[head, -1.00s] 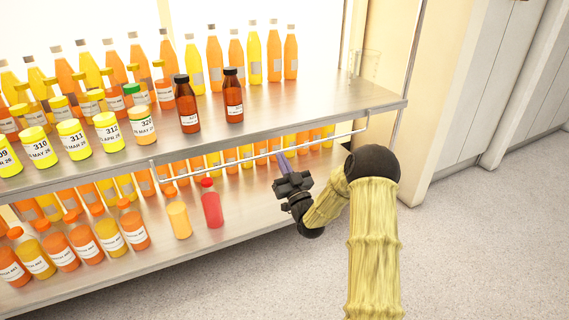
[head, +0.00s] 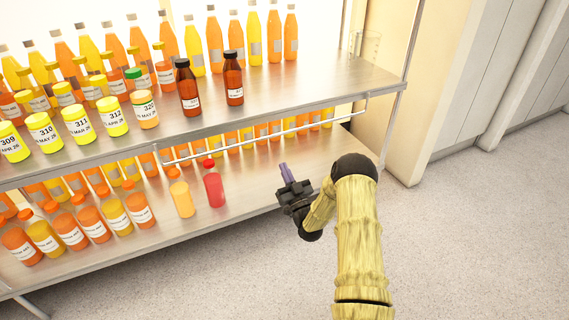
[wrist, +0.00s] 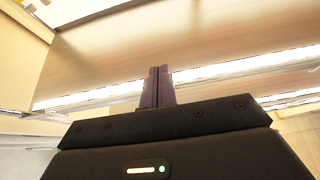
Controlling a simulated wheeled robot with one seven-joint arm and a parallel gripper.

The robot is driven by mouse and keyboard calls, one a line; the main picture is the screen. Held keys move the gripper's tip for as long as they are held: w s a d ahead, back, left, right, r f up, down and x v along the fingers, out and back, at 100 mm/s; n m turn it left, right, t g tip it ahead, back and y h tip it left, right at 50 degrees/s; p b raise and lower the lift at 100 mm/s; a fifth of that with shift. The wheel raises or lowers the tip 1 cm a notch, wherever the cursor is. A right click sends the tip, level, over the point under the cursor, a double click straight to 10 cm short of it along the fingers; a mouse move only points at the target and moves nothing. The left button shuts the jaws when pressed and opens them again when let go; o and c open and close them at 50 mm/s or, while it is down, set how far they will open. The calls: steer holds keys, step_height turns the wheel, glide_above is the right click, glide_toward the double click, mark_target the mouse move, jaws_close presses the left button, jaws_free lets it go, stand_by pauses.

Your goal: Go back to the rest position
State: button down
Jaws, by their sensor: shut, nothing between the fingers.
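My gripper (head: 284,172) is at the end of my arm in its yellow cover, in front of the shelf unit near its right end. Its purple fingers point toward the shelf and are closed together with nothing between them. The wrist view shows the shut fingers (wrist: 157,88) pointing at a pale, blurred surface that looks like the underside of a shelf. In the head view the fingers appear just right of a red bottle (head: 214,188) on the lower shelf, apart from it.
The upper shelf (head: 300,92) carries orange and yellow bottles, two brown bottles (head: 233,80) and several labelled jars (head: 113,116). A rail (head: 270,136) runs below its front edge. The lower shelf (head: 235,206) holds more bottles. Open floor (head: 470,240) lies to the right.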

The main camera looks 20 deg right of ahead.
steer(key=shift+s, duration=0.2)
stand_by(0.3)
